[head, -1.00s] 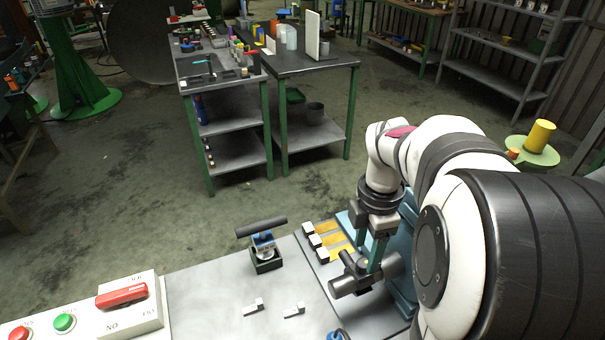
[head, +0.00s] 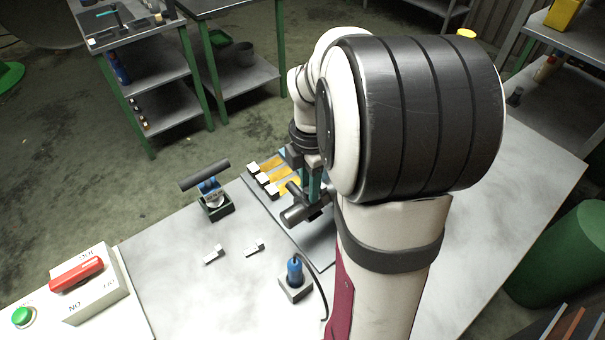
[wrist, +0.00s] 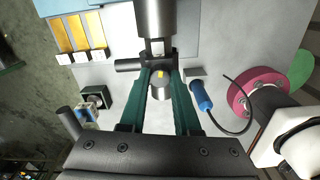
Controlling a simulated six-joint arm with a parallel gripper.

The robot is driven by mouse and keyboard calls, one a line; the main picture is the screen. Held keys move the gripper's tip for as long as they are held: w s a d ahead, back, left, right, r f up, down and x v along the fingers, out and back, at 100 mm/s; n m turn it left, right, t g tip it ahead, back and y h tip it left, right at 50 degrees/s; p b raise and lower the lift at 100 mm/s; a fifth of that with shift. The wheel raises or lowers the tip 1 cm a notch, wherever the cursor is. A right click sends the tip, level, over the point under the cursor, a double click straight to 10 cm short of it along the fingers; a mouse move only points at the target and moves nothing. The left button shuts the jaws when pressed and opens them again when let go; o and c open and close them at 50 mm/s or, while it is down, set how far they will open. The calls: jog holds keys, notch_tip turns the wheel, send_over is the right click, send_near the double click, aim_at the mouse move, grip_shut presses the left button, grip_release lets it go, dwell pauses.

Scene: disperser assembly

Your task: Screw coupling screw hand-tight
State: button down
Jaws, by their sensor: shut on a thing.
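My gripper (wrist: 161,74) has its two teal fingers closed around a dark grey coupling part in the wrist view. The coupling screw (wrist: 128,66) seems to be the short dark bar jutting left from this part, at the fingertips. A round grey end (wrist: 160,90) with a small yellow mark shows between the fingers. A larger grey cylinder (wrist: 154,20) lies beyond, in line with it. In the head view, my gripper (head: 313,185) points down at the dark cylindrical assembly (head: 298,212), and my arm hides its right side. I cannot tell how far the screw is in.
A blue-handled tool (head: 295,268) with a black cable stands in a grey block close by. A black holder (head: 217,208) with a T-handled tool and two small light blocks (head: 254,248) are to the left. A switch box (head: 90,285) stands at far left.

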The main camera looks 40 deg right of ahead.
jog(key=shift+m, duration=3.1)
jog(key=c, duration=0.6)
grip_release()
notch_tip(320, 180, up, 16)
jog(key=shift+f, duration=0.1)
